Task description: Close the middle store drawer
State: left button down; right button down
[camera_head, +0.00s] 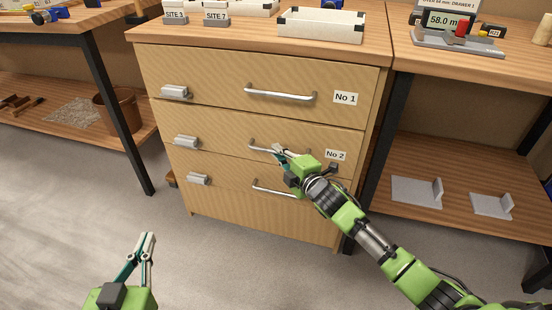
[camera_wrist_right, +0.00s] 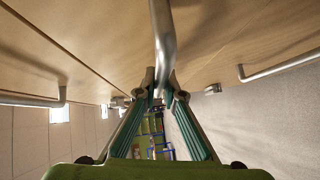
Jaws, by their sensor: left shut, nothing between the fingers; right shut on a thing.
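The middle store drawer (camera_head: 220,136), labelled No 2, is in the wooden cabinet in the head view. Its front looks about level with the drawers above and below; I cannot tell if a small gap is left. My right gripper (camera_head: 281,150) is shut on the middle drawer's metal bar handle (camera_head: 256,149), near the handle's middle. In the right wrist view the handle (camera_wrist_right: 162,38) runs between the fingertips of the right gripper (camera_wrist_right: 160,92). My left gripper (camera_head: 148,238) is shut and empty, low over the floor, apart from the cabinet.
The top drawer (camera_head: 215,80), No 1, and the bottom drawer (camera_head: 225,196) look shut. A white tray (camera_head: 320,26) stands on the cabinet top. Table legs (camera_head: 118,110) flank the cabinet. The floor (camera_head: 215,260) in front is clear.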

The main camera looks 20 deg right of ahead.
jog(key=shift+w+d+r, duration=0.1)
jog(key=shift+w+d, duration=0.15)
jog(key=shift+w, duration=0.05)
jog(key=c, duration=2.1)
grip_release()
jog(key=shift+w, duration=0.15)
jog(key=shift+c, duration=0.2)
jog(key=shift+s, duration=0.25)
jog(key=v, duration=1.1)
jog(key=shift+s, duration=0.3)
